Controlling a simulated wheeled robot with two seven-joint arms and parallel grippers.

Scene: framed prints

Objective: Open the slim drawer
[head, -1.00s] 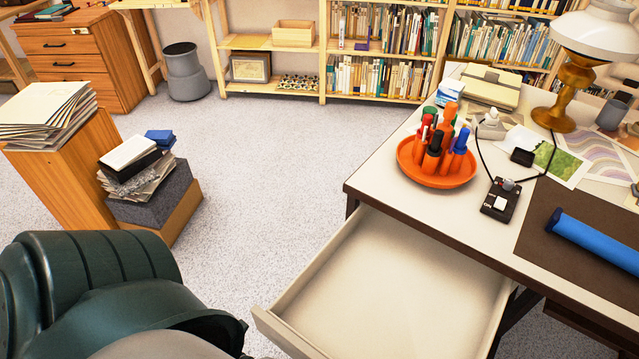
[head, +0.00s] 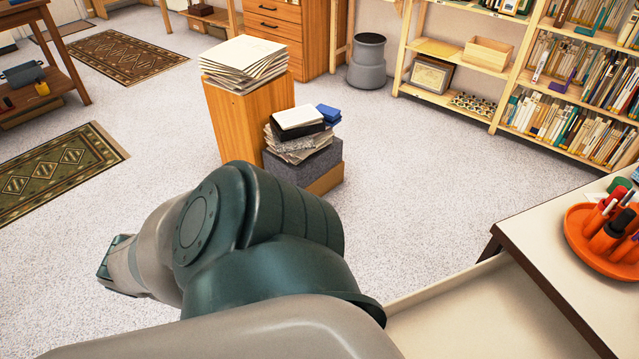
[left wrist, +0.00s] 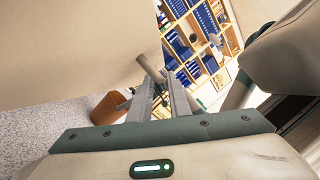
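The slim drawer (head: 480,312) is pulled out from under the white-topped desk (head: 548,235), at the lower right of the head view. Its pale inside shows and looks empty; my left arm and the picture edge hide its front. My left arm crosses the bottom middle of the head view, its far part pointing left, away from the drawer. In the left wrist view my left gripper (left wrist: 163,78) has its two fingers apart with nothing between them. The drawer cannot be made out there. My right gripper is in neither view.
An orange tray (head: 572,232) of pens stands on the desk. A wooden pedestal (head: 228,125) with papers and a grey box (head: 290,170) with books stand beyond my arm. Bookshelves (head: 510,85) and a grey bin (head: 368,65) stand at the back. Carpet is clear between them and the desk.

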